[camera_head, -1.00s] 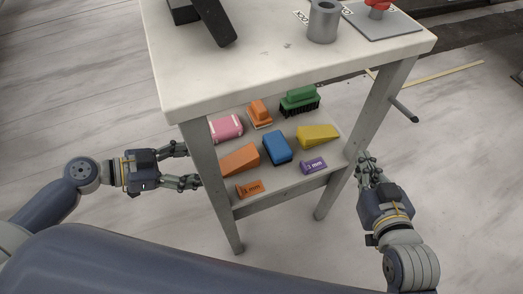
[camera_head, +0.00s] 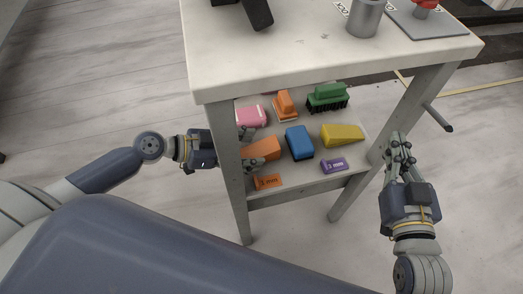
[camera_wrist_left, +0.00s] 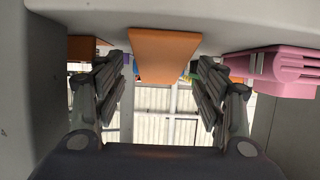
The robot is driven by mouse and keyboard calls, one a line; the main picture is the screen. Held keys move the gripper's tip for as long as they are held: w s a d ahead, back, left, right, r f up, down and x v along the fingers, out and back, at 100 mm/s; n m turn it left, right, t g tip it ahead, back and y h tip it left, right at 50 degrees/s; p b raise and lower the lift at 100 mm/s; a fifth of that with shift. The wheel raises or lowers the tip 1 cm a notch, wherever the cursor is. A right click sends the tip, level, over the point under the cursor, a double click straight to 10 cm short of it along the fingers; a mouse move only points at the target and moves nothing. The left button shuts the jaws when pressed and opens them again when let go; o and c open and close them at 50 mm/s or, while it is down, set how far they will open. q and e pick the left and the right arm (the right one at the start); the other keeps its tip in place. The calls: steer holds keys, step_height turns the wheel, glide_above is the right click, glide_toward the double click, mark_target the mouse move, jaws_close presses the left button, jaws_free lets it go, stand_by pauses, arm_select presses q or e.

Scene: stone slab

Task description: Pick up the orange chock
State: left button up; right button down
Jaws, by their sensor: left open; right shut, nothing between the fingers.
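The orange chock (camera_head: 266,148), a wedge, lies on the lower shelf at its left side, just behind the front left table leg. In the left wrist view the chock (camera_wrist_left: 163,52) shows ahead, centred between two spread fingers, with no clear contact. My left gripper (camera_head: 248,148) reaches in from the left past the leg, which hides part of it; it is open, and its fingers (camera_wrist_left: 160,75) point at the chock. My right gripper (camera_head: 399,148) is shut and empty, outside the right side of the table.
Around the chock on the shelf are a pink brush (camera_head: 251,116), an orange brush (camera_head: 285,104), a green brush (camera_head: 327,96), a blue block (camera_head: 299,142), a yellow wedge (camera_head: 342,134), and small orange (camera_head: 268,181) and purple (camera_head: 334,165) labelled blocks. The front left leg (camera_head: 236,190) stands close to my left gripper.

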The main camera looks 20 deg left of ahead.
arm_select(q)
steer(key=shift+x, duration=1.05)
steer(key=c, duration=1.2)
steer(key=shift+r, duration=0.15)
